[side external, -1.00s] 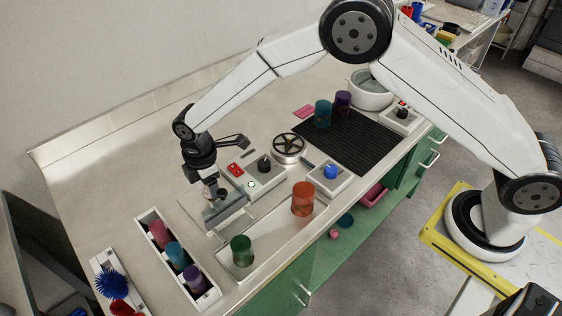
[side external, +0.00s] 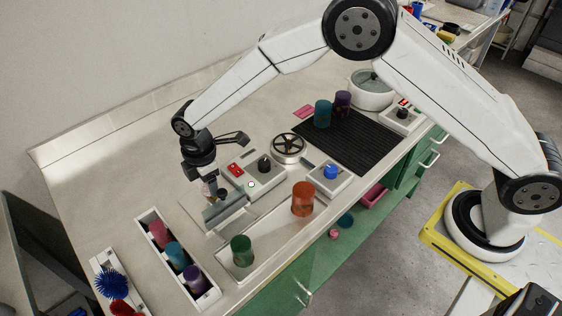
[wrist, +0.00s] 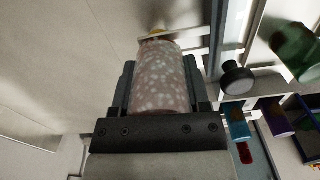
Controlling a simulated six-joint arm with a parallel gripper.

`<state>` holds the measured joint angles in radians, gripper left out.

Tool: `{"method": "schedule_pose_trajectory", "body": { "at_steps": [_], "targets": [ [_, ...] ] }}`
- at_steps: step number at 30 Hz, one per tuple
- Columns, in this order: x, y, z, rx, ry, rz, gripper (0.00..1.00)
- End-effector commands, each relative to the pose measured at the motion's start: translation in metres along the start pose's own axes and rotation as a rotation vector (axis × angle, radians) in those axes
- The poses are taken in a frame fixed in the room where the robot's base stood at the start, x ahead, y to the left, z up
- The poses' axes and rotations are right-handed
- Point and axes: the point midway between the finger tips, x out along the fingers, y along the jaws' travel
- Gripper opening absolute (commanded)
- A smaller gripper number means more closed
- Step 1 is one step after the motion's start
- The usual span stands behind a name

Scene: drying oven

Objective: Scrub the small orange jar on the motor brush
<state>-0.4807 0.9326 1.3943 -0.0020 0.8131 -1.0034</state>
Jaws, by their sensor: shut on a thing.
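My gripper (side external: 208,189) is at the left of the bench, low over a grey trough-like fixture (side external: 224,214). In the wrist view my gripper (wrist: 162,78) is shut on a small jar (wrist: 160,92), one finger on each side. The jar looks dull pinkish-brown with pale speckles all over. A tan piece (wrist: 156,33) shows at the jar's far end, by a pale bar; whether they touch, I cannot tell. The brush itself cannot be made out clearly. A larger orange jar (side external: 303,199) stands upright on the pale tray to the right.
A white rack (side external: 149,214) of several jars, a green jar (side external: 241,251) and a blue brush (side external: 111,284) stand nearer the front. The back left bench is clear.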

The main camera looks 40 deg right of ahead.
Motion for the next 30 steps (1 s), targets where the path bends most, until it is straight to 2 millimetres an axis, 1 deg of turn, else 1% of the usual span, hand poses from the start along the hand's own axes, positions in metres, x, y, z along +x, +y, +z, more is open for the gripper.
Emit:
{"method": "schedule_pose_trajectory", "body": {
  "at_steps": [16, 30],
  "targets": [
    [-0.002, 0.0, 0.0, 0.0, 0.0, 0.001, 0.04],
    [-0.027, 0.0, 0.0, 0.0, 0.0, 0.0, 0.04]
  ]
}}
